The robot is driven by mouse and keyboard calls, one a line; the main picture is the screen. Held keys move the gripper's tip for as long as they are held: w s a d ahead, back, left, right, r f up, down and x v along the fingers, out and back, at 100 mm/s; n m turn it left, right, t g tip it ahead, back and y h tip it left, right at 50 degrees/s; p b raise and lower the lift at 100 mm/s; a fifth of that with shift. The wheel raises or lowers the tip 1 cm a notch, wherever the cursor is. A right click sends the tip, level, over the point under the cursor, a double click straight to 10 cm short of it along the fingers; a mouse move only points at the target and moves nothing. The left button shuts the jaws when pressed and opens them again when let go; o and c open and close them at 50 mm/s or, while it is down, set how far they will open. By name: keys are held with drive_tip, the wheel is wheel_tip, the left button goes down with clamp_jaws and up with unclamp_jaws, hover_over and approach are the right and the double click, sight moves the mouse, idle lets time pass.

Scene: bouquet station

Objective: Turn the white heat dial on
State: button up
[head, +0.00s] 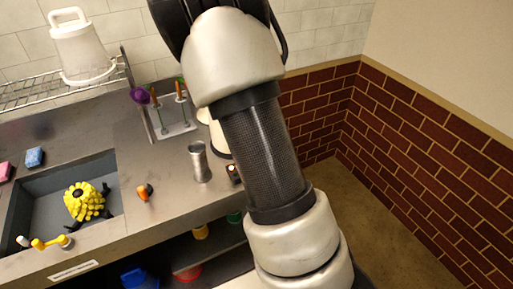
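No white heat dial can be made out for certain. A white appliance (217,138) stands on the counter near its right end, mostly hidden behind my arm. A small dark knob-like part (233,173) shows at its foot beside my arm; I cannot tell whether it belongs to the appliance. My arm rises from the bottom right to the top middle and covers the area right of the appliance. My gripper's fingertips do not show, so its opening cannot be seen.
A metal cup (200,163) stands left of the dark part. An orange-and-black item (144,192) lies near the sink (38,200), which holds a yellow spiky object (84,201). A tool rack (176,130) stands behind. A brick wall (430,130) bounds the right.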

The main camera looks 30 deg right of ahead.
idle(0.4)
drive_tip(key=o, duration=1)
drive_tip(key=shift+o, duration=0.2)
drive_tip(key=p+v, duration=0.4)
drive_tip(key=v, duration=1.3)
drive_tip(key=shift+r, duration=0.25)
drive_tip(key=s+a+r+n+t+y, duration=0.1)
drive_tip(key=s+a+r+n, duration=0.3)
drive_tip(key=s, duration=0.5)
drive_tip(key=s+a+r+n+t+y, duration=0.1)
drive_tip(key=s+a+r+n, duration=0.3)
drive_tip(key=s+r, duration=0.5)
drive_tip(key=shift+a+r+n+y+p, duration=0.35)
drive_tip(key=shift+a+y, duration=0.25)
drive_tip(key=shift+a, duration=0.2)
